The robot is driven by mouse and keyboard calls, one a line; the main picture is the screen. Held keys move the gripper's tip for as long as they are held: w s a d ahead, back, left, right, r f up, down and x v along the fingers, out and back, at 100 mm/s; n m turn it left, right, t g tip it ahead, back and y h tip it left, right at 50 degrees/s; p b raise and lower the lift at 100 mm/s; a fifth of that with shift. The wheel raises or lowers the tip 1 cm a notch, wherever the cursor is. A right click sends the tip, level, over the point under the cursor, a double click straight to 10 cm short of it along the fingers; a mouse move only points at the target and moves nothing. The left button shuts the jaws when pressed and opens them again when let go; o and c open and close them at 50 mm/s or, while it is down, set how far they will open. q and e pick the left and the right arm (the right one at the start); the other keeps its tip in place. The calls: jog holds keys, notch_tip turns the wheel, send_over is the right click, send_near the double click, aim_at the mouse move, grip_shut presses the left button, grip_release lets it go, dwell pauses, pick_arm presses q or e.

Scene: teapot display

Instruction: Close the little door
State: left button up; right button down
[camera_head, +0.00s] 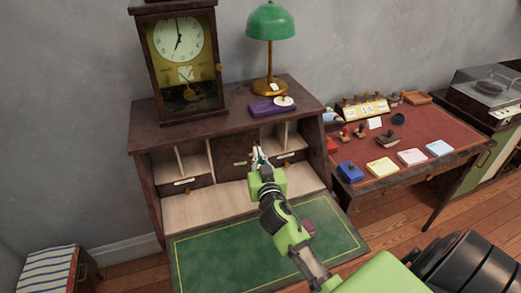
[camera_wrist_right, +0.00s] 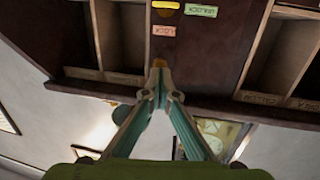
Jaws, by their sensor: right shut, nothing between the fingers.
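The little door seems to be the dark wood panel (camera_head: 231,148) in the middle of the writing desk, between the open pigeonholes. In the right wrist view a dark central panel (camera_wrist_right: 205,65) with small coloured labels fills the top middle. I cannot tell for sure whether it stands fully flush. My right gripper (camera_head: 258,153) is in front of this middle part. In the right wrist view its fingertips (camera_wrist_right: 159,68) are together and empty, close to a small brass-coloured knob; I cannot tell whether they touch it. My left gripper is not in view.
A clock (camera_head: 183,55), a green lamp (camera_head: 270,25) and a purple box (camera_head: 266,109) stand on the desk top. The lowered green writing surface (camera_head: 220,255) lies below my arm. A red-topped table (camera_head: 400,135) with stamps and pads stands to the right.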

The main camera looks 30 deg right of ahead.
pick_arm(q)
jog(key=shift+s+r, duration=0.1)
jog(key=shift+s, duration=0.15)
pick_arm(e)
jog(key=shift+w+d+f, duration=0.1)
jog(key=shift+w+d, duration=0.1)
jog(key=shift+w, duration=0.4)
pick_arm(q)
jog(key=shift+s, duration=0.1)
pick_arm(e)
jog(key=shift+w+d+b, duration=0.3)
jog(key=shift+w+d, duration=0.45)
jog(key=shift+w, duration=0.2)
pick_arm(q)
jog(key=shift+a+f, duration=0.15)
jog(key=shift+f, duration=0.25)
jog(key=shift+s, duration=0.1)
